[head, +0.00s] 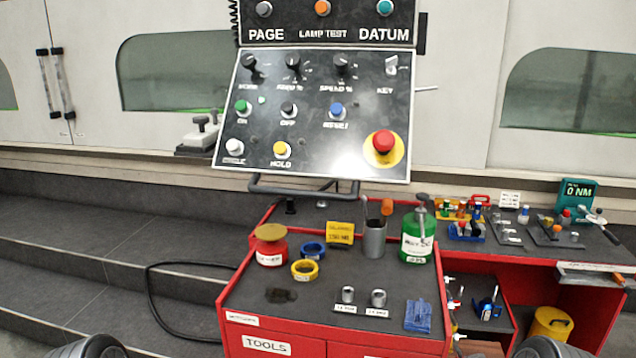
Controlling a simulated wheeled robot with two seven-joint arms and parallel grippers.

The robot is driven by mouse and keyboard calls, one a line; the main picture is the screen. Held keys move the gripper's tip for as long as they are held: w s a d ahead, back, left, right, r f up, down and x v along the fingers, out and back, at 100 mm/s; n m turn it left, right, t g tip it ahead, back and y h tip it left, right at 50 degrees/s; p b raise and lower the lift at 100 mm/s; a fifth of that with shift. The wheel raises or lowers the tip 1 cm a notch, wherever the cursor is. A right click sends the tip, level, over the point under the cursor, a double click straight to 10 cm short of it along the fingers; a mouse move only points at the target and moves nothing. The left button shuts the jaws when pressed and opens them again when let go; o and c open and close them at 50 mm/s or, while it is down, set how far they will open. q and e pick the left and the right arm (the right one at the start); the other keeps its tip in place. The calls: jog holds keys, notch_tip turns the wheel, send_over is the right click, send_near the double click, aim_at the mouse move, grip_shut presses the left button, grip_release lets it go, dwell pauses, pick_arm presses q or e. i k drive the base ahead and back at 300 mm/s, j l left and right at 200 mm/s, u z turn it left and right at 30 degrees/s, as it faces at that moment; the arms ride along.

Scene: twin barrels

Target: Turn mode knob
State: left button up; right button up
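The black mode knob (250,66) is at the upper left of the tilted black control panel (300,115), above a blurred label that looks like "MODE". Two similar black knobs, the feed knob (294,66) and the speed knob (342,66), sit in the same row to its right. A key switch (391,66) is at the row's right end. The mode knob's exact pointing direction is too small to read. Neither of my grippers is in view; only rounded grey parts, likely my arms, show at the bottom left and bottom right edges.
Below the knobs are coloured buttons and a red emergency stop (383,142). A handle bar (300,190) runs under the panel. A red tool cart (330,320) with cans, tape rolls and sockets stands in front. A workbench (540,255) is at the right.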

aim_at(248, 61)
jog(key=i+j+z, duration=0.2)
jog(key=j+z, duration=0.15)
jog(key=i+j+z, duration=0.1)
jog(key=j+z, duration=0.25)
jog(key=j, duration=0.25)
jog(key=j+z, duration=0.35)
jog(key=j, duration=0.15)
